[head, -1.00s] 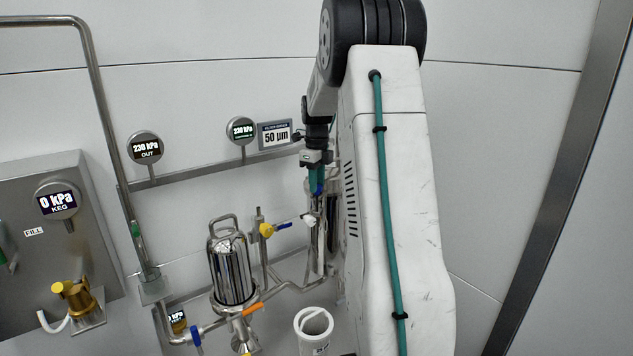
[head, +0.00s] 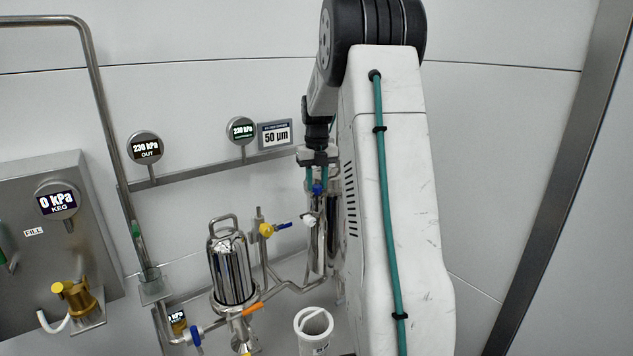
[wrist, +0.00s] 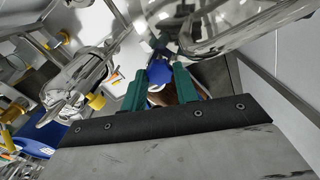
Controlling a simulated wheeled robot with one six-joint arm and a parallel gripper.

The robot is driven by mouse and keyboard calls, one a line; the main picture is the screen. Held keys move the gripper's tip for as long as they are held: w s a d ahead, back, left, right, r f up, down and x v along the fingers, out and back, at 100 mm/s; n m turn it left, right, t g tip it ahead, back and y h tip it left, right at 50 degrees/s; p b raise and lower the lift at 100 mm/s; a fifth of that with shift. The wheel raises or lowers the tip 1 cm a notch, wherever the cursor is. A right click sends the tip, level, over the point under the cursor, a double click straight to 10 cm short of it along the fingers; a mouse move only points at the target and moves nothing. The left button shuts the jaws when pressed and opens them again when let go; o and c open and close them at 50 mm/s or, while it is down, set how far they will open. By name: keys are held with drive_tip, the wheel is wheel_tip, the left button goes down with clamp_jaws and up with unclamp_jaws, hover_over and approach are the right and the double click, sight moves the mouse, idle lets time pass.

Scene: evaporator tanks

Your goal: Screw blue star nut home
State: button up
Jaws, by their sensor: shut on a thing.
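The blue star nut (wrist: 159,73) shows between the teal fingertips of my gripper (wrist: 160,85) in the wrist view. My gripper (head: 317,180) points down and is shut on the nut, at the top of a shiny steel housing (head: 318,235). The fingers cover the nut's sides, and the thread under it is hidden.
A second steel filter housing (head: 231,268) stands to the left, with a yellow-and-blue valve (head: 268,229) between. A white bucket (head: 314,325) is below. Gauges (head: 241,130) and a 50 µm sign (head: 275,135) hang on the rail behind. My arm hides the area to the right.

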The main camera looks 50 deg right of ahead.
sight(317, 185)
drive_tip(key=shift+r, duration=0.1)
idle(0.4)
drive_tip(key=o, duration=1)
drive_tip(key=shift+r, duration=3.85)
